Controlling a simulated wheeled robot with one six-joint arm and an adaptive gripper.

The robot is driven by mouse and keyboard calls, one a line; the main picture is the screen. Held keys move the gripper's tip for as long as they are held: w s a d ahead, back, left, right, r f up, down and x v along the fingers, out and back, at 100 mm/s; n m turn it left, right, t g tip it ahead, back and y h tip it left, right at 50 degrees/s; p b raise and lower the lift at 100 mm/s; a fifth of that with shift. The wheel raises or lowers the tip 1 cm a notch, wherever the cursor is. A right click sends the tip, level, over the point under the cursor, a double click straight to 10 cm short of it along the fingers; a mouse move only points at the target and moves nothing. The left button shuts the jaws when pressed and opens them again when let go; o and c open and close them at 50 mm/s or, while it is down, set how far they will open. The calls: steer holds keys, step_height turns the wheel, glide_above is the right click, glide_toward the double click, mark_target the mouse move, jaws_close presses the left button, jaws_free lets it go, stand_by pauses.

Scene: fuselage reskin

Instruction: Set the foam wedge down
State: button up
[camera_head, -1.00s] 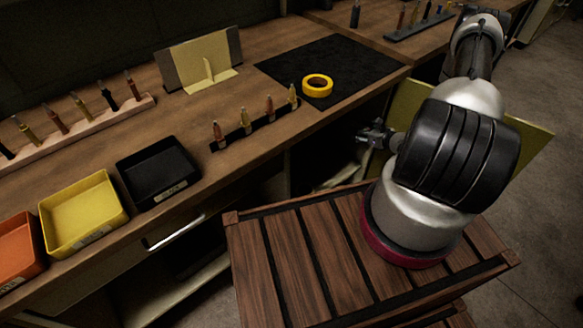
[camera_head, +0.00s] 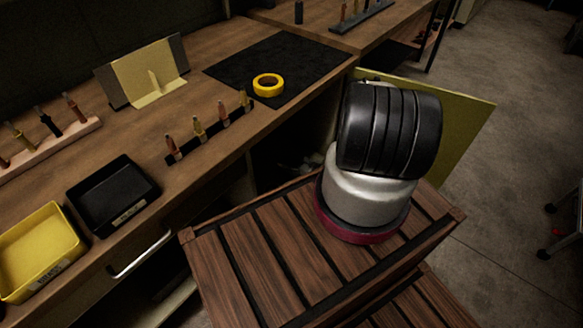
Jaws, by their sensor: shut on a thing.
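I cannot make out the foam wedge in this view. My gripper is also out of sight, and only the thick upper part of my own arm shows, right of centre, above the slatted wooden top. That arm part hides what lies behind it.
The wooden bench holds a black mat (camera_head: 311,57) with a yellow tape ring (camera_head: 268,92), a black tray (camera_head: 112,219), a yellow tray (camera_head: 38,266) and a small tool rack (camera_head: 208,141). A yellow-green panel (camera_head: 461,132) stands right of my arm. Open floor (camera_head: 510,200) lies at right.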

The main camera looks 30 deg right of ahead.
steer(key=shift+f, duration=0.95)
steer(key=shift+f, duration=0.15)
steer(key=o, duration=0.8)
